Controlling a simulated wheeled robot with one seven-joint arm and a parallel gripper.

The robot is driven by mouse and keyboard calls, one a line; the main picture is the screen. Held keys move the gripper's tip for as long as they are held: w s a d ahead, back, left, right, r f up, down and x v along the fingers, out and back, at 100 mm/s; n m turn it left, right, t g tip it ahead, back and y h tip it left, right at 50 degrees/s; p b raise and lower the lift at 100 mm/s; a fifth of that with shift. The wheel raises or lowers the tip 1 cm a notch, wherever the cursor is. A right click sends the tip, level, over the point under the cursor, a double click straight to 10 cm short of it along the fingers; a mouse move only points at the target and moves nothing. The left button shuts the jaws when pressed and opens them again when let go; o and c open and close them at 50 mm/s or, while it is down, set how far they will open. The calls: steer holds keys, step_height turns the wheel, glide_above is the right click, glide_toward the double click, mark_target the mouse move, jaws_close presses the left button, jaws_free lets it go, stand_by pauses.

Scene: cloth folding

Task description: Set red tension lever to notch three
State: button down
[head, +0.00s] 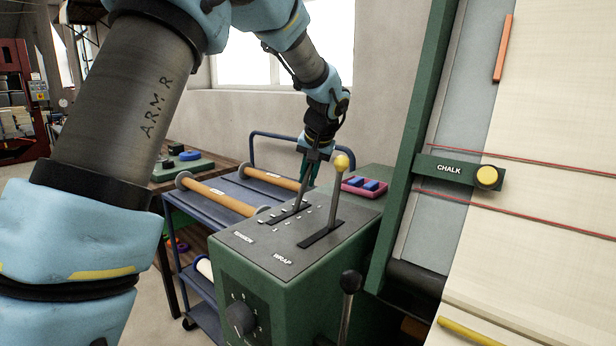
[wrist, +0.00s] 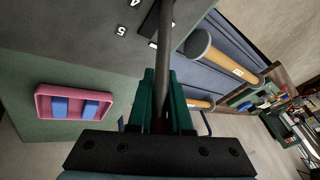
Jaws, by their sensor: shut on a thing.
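The green machine box (head: 310,285) has two levers on its grey top. The tension lever (head: 299,198) stands in the left slot, beside a row of small white notch marks. My gripper (head: 308,172) is shut on the upper part of this lever. In the wrist view the lever's grey shaft (wrist: 165,40) runs between the green fingers of my gripper (wrist: 162,80). A little dark red shows between the fingers; the rest of the knob is hidden. Notch labels 4 and 5 show left of the shaft. Which notch the lever is in, I cannot tell.
A yellow-knobbed lever (head: 340,175) stands close to the right, in the WRAP slot. A pink tray (head: 366,188) with blue blocks lies behind it. A blue cart (head: 237,188) with rollers stands to the left. A black-knobbed lever (head: 350,283) is at the front right.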

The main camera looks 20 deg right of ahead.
steer(key=shift+w+d+r+b, duration=0.1)
steer(key=shift+w+r+b, duration=0.1)
steer(key=shift+b, duration=0.1)
steer(key=shift+s+a+r+t+h+b, duration=0.15)
steer(key=shift+a+t+h+b, duration=0.2)
steer(key=shift+b, duration=0.6)
steer(key=a+h+b, duration=0.1)
steer(key=b, duration=0.2)
steer(key=s+a+t+b, duration=0.1)
steer(key=b, duration=0.2)
steer(key=shift+r+n+h, duration=0.35)
steer(key=shift+r+n, duration=0.05)
steer(key=a+h+b, duration=0.1)
steer(key=b, duration=0.1)
steer(key=s+a+r+t+b, duration=0.1)
steer(key=b, duration=0.2)
steer(key=shift+h, duration=0.4)
steer(key=shift+s+a+r+n+t+h+b, duration=0.3)
steer(key=shift+a+r+h+b, duration=0.15)
steer(key=shift+b, duration=0.5)
steer(key=c, duration=1.1)
jaws_free()
steer(key=shift+o, duration=1.3)
steer(key=shift+f, duration=0.2)
